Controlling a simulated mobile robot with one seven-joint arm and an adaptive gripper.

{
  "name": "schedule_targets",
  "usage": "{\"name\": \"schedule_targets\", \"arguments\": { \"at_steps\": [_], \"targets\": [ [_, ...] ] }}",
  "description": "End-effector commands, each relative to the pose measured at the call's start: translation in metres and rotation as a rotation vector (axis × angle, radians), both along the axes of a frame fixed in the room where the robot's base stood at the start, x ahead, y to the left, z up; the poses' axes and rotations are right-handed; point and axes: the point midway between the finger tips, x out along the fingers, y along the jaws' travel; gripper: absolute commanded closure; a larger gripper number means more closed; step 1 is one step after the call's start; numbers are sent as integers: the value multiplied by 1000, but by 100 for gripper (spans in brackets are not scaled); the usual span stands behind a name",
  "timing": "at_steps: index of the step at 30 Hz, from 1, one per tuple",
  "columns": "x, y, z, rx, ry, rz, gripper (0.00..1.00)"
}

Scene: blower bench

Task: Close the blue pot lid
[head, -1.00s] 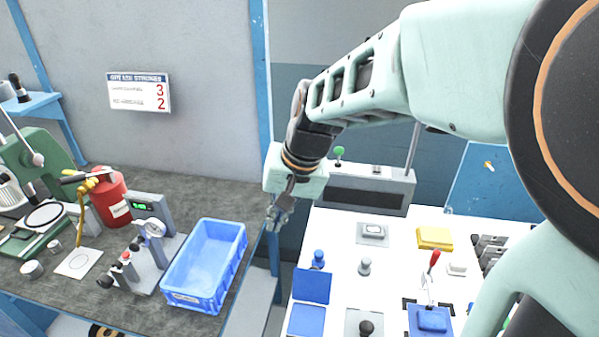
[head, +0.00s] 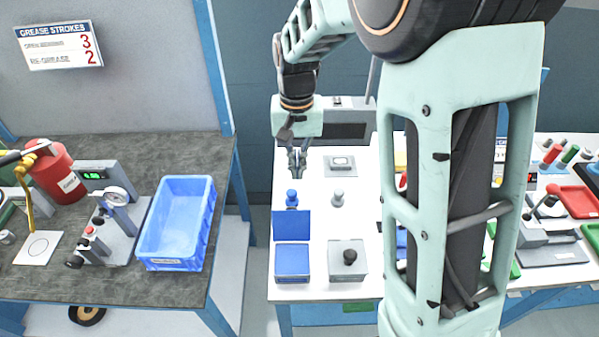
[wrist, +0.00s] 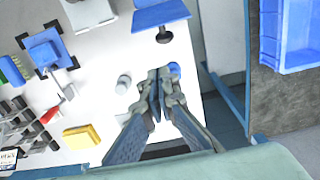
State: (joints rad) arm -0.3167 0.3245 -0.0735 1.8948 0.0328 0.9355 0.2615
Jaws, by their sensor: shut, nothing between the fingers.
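The blue pot (head: 292,262) stands at the front left of the white table. Its square blue lid (head: 291,225) is open and stands up behind the pot. In the wrist view I see the back of the lid (wrist: 160,14), with a black knob (wrist: 164,37) sticking out of it. My gripper (head: 297,172) is shut and empty, behind the lid and apart from it. In the wrist view my gripper's fingertips (wrist: 160,73) are beside a small blue peg (wrist: 174,68); I cannot tell their height above it.
A grey pot (head: 347,262) with a black knob stands right of the blue pot. A blue peg (head: 292,198) and a grey peg (head: 337,198) stand behind the pots. My arm hides the table's middle. A blue crate (head: 178,225) sits on the left bench, across a gap.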

Motion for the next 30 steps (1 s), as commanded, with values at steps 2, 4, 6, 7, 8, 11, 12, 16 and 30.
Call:
{"name": "schedule_targets", "arguments": {
  "at_steps": [2,4,6,7,8,11,12,16,30],
  "targets": [
    [-2,0,-15,-2,6,0,100],
    [-2,0,-30,-1,6,-1,100],
    [-3,0,-46,-2,7,0,100],
    [-3,0,-52,-2,6,0,100],
    [-3,0,-59,-2,6,0,100],
    [-3,-1,-80,-2,6,1,100],
    [-3,-1,-88,-2,6,0,100],
    [-21,1,-75,0,0,1,100],
    [-39,1,-71,0,0,0,100]
  ]
}}
